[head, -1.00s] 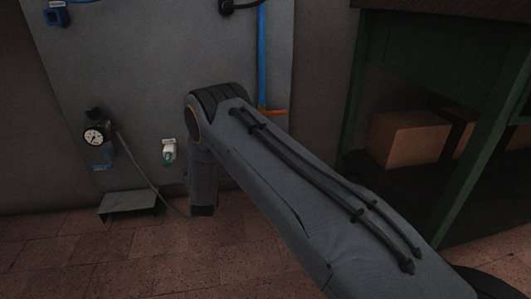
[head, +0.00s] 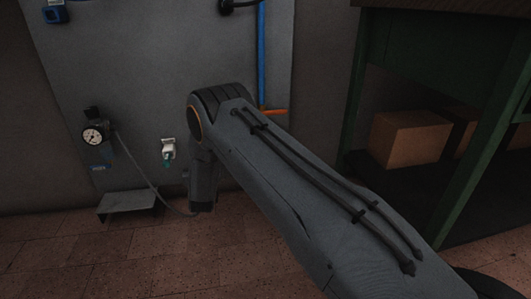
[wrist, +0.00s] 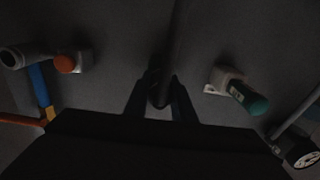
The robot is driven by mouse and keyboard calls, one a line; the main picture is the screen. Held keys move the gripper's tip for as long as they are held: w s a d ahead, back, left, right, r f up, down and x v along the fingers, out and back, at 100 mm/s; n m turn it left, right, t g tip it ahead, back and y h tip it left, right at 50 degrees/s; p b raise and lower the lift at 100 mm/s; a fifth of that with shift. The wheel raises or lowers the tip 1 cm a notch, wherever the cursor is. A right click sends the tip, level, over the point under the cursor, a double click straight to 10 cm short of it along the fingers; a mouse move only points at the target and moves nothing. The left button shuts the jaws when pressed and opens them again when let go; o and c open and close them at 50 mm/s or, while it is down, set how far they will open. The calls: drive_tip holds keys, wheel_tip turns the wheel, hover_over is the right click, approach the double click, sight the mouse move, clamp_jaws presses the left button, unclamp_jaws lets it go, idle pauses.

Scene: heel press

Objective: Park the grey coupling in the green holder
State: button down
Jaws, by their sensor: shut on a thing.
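My gripper (wrist: 161,98) is in the wrist view, its two dark fingers close together around the dark end of a hose (wrist: 176,40). I take this end to be the grey coupling (wrist: 160,97); it is too dark to see its colour. The holder with a green end on a pale bracket (wrist: 245,95) is on the wall panel, to the right of my fingers and apart from them. It also shows in the head view (head: 168,150), left of my arm. In the head view my fingers and the coupling are hidden.
An orange-ended fitting (wrist: 66,64) is left in the wrist view. A gauge (head: 93,135) is left on the panel, with a hose (head: 138,165) running toward my wrist. A small shelf (head: 127,203) stands below. A green bench (head: 470,170) with boxes is at right.

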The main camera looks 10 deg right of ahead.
drive_tip(key=shift+w, duration=0.3)
drive_tip(key=c, duration=1.4)
unclamp_jaws()
